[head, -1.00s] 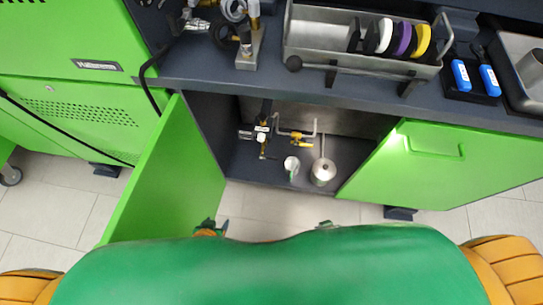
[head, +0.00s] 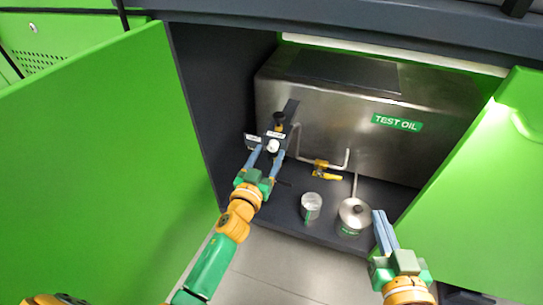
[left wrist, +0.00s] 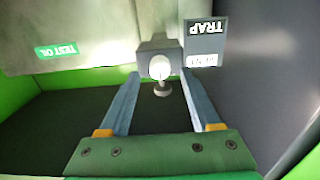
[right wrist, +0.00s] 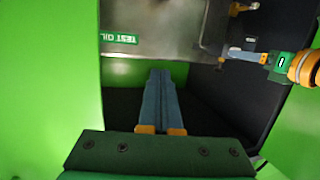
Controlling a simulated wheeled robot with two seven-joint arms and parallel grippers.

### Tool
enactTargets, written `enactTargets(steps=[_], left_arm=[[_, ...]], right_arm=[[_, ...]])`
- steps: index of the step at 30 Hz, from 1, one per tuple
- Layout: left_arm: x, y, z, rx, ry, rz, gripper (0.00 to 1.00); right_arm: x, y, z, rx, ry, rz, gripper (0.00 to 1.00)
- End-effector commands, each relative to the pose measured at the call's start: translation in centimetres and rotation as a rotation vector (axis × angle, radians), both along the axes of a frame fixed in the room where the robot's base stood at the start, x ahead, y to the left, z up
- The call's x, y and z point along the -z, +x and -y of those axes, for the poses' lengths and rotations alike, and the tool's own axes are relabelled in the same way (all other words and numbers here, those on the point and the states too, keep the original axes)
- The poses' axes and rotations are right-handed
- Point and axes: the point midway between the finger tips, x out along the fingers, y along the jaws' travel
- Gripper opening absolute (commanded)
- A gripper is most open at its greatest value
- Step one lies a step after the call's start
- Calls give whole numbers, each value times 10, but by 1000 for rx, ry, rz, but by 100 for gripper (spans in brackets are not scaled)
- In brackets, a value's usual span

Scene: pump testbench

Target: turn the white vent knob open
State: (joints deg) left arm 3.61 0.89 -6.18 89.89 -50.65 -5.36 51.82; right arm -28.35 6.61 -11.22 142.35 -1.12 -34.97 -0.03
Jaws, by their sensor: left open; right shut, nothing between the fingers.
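The white vent knob (head: 273,146) sits on the front of a dark valve block inside the open cabinet. It also shows in the left wrist view (left wrist: 160,66), with a small grey knob (left wrist: 162,89) just below it. My left gripper (head: 266,156) is open, its blue fingers on either side of the white knob. Gaps show between fingers and knob in the left wrist view; whether the tips reach as deep as the knob is hard to tell. My right gripper (head: 379,214) is shut and empty, in front of the cabinet at right.
The steel test oil tank (head: 335,115) fills the cabinet back. Green doors (head: 110,170) flank the opening. TRAP and VENT labels (left wrist: 205,42) adjoin the knob.

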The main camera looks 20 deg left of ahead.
Motion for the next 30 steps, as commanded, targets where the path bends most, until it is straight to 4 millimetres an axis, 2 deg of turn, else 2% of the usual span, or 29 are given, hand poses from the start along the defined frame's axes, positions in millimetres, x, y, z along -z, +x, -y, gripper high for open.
enactTargets(steps=[6,15,16,23,30], left_arm=[[1,14,0,0,1,0,64],[0,16,0,0,1,-1,64],[0,16,0,0,1,-1,62],[0,16,0,0,0,-1,0],[1,16,0,0,8,-2,0]], right_arm=[[-27,5,-5,-11,30,145,0],[-32,5,-6,-13,35,169,0],[-32,5,-6,-13,35,169,0],[-32,5,-6,-13,35,168,0],[-32,5,-6,-14,35,166,0]])
